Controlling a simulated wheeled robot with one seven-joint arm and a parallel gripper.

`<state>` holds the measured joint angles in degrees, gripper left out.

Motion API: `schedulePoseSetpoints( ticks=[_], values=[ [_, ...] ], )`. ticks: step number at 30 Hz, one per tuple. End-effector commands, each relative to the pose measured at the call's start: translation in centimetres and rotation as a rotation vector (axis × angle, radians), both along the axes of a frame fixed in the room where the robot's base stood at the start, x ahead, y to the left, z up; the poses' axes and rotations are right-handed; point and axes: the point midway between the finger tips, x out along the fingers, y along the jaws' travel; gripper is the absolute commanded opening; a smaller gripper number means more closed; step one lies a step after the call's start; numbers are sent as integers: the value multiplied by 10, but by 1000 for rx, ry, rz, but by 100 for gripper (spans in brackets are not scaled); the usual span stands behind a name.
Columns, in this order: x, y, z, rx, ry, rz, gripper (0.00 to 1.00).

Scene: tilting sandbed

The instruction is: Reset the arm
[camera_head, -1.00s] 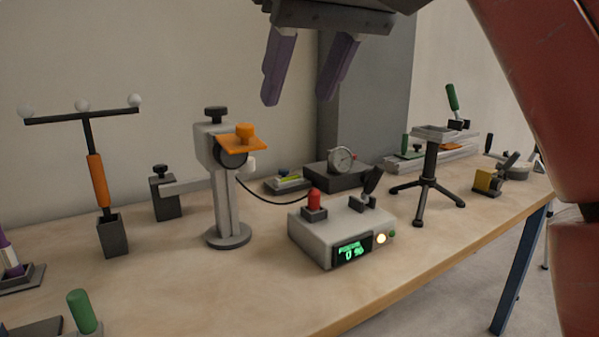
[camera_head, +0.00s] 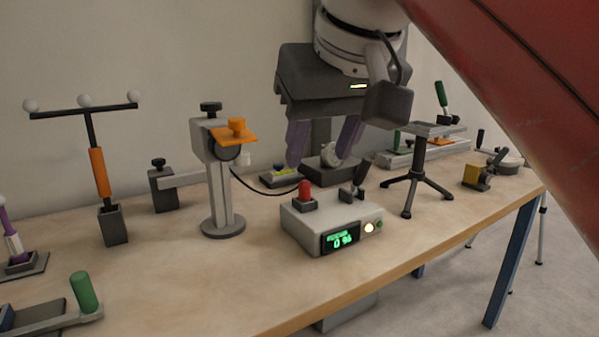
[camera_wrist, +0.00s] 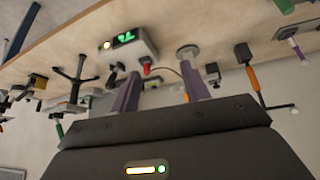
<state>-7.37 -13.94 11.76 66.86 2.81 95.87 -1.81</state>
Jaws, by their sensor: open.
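My gripper (camera_head: 325,145) is open, with its two purple fingers spread apart and pointing down. In the head view it is above the back of the table, behind the grey control box (camera_head: 332,222) with the red knob and green display.
Around my gripper stand a grey post with an orange clamp (camera_head: 220,185), a black tripod stand (camera_head: 415,180) and a T-shaped rod with white balls (camera_head: 97,160). A green-handled tool (camera_head: 84,292) lies at the front left. The front middle of the wooden table (camera_head: 240,290) is clear.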

Motion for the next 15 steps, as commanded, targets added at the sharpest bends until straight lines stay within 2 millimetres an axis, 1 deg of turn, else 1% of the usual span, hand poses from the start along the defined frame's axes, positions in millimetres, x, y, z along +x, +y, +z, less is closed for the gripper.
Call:
schedulePoseSetpoints(
  ticks=[5,6,8,9,11,12,14,15],
  values=[
    [3,-29,-63,-13,11,-104,46],
    [2,-38,-81,-14,12,-130,46],
    [0,-51,-109,-15,15,-168,46],
    [-3,-59,-129,-15,19,-191,46],
    [-8,-73,-160,-13,23,-227,46],
    [-13,-81,-181,-11,26,-249,46],
    [-21,-93,-213,-7,31,-281,46],
    [-27,-100,-233,-5,34,-300,46]
  ],
)
